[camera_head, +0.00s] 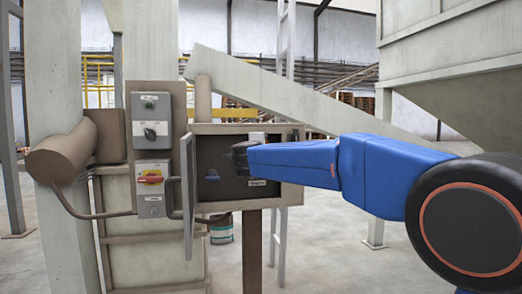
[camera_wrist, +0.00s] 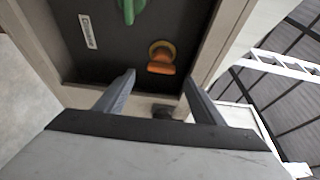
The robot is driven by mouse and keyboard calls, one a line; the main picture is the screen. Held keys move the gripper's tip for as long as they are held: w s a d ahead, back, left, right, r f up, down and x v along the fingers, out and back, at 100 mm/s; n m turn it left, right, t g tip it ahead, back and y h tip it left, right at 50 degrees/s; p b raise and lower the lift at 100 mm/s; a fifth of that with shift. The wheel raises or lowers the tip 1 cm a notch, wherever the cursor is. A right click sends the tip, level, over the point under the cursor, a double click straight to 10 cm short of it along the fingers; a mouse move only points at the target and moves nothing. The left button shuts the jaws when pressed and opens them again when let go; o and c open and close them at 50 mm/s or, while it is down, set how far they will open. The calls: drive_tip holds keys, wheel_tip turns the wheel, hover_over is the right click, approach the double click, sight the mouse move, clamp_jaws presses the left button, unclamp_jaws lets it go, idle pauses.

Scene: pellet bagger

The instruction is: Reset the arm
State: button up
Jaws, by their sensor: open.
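My blue arm reaches in from the right in the head view, and its dark end is at the open control box (camera_head: 292,193). My gripper (camera_wrist: 160,92) is open in the wrist view, its two grey fingers spread apart with nothing between them. Beyond the fingertips is the box's dark panel, with an orange knob (camera_wrist: 161,57) and part of a green handle (camera_wrist: 128,9). The knob appears just past the gap between the fingers; I cannot tell the exact distance. In the head view, my arm hides part of the panel.
The box door (camera_head: 188,195) stands open on the left. A brown cylinder (camera_head: 62,152) juts out further left. A large hopper (camera_head: 450,70) hangs at right. A ladder (camera_wrist: 280,68) shows in the wrist view.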

drive_tip(key=s+d+f+n+g+y, duration=0.1)
drive_tip(key=s+d+f+n+y, duration=0.1)
drive_tip(key=s+d+n+y, duration=0.8)
drive_tip(key=s+d+f+n+g+h, duration=0.2)
drive_tip(key=s+d+f, duration=0.5)
drive_tip(key=s+f, duration=0.5)
drive_tip(key=s+d+f+n+g+h, duration=0.3)
drive_tip(key=s+d+f+g, duration=0.3)
drive_tip(key=s+f, duration=0.6)
drive_tip(key=s+d+f+n+g+h, duration=0.2)
drive_tip(key=s+d+f, duration=0.7)
drive_tip(key=s, duration=1.2)
wheel_tip(320, 180, down, 4)
drive_tip(key=shift+s+r+n+g+h, duration=0.2)
drive_tip(key=shift+n+g+h, duration=0.2)
drive_tip(key=shift+n+g, duration=0.7)
